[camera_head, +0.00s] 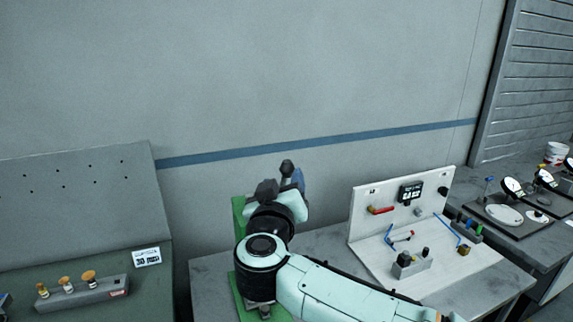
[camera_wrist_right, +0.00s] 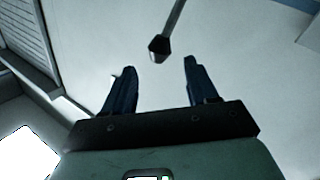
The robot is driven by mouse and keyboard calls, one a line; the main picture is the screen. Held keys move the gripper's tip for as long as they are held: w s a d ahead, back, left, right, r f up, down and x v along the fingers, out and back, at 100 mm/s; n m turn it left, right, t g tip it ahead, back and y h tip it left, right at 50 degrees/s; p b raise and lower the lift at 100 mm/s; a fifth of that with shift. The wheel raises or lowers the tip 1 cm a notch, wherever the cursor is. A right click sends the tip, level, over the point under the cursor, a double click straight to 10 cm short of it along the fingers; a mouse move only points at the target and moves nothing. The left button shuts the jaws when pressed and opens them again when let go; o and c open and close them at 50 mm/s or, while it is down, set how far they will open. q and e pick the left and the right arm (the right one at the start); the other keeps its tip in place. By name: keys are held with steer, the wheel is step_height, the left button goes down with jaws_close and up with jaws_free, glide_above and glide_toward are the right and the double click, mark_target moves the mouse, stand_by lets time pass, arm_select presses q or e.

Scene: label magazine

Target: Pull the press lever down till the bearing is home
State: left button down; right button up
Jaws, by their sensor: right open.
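The press lever, a thin rod with a dark knob (camera_wrist_right: 160,47), hangs in from the top of the right wrist view. My right gripper (camera_wrist_right: 159,64) is open, and the knob appears between its two dark fingertips, or just past them. I cannot tell whether the fingers touch it. In the head view the green press (camera_head: 240,212) stands on the grey bench, largely hidden behind my right arm and wrist. The bearing is hidden. My left gripper is not in view.
A white board (camera_head: 362,222) with small tools and blocks stands to the right on the bench. A grey block with several yellow-topped pieces (camera_head: 88,291) is at the lower left. Dial gauges (camera_head: 513,187) sit on the far right bench. The wall behind is bare.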

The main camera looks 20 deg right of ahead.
mark_target(285, 171)
steer(key=p+x, duration=0.1)
steer(key=x, duration=0.6)
steer(key=shift+w+d, duration=0.2)
steer(key=shift+w, duration=0.1)
